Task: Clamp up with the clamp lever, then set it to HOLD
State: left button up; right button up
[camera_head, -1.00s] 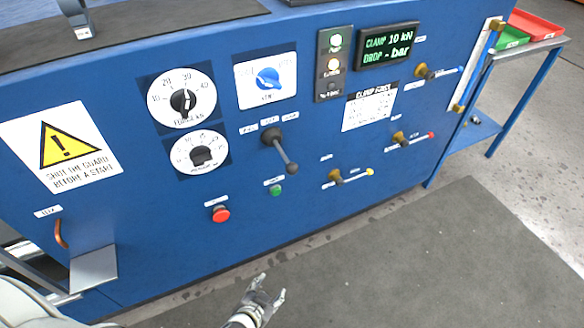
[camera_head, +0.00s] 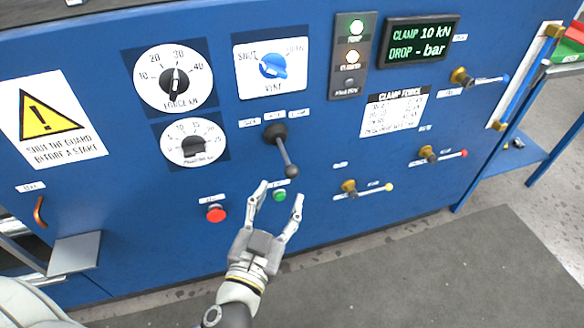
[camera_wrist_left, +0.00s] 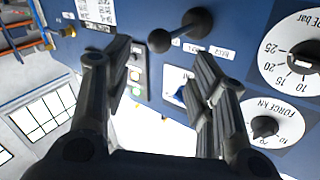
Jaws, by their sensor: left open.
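The clamp lever (camera_head: 284,152) is a dark grey rod with a ball knob. It sticks out of the blue panel under a row of small white labels and slants down to the right in the head view. It also shows in the left wrist view (camera_wrist_left: 178,32), beyond the fingers. My left gripper (camera_head: 281,191) is open and empty, with its fingers pointing up at the panel just below the lever's knob. It appears apart from the lever. The display (camera_head: 420,41) reads CLAMP 10 kN and DROP - bar. My right gripper is not in view.
A red button (camera_head: 215,214) and a green button (camera_head: 279,195) sit low on the panel near my gripper. Yellow, red and blue-tipped valve handles stick out at the right. Two dials, a blue vent knob (camera_head: 272,66) and an indicator strip (camera_head: 351,55) are above. Grey floor mat lies in front.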

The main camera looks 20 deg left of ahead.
aim_at(289, 177)
pick_arm(q)
jog(key=w+p, duration=0.1)
jog(key=w, duration=0.8)
jog(key=shift+w+p, duration=0.15)
jog(key=shift+p, duration=0.2)
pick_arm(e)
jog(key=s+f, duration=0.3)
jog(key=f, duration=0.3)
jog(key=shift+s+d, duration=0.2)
pick_arm(q)
grip_shut()
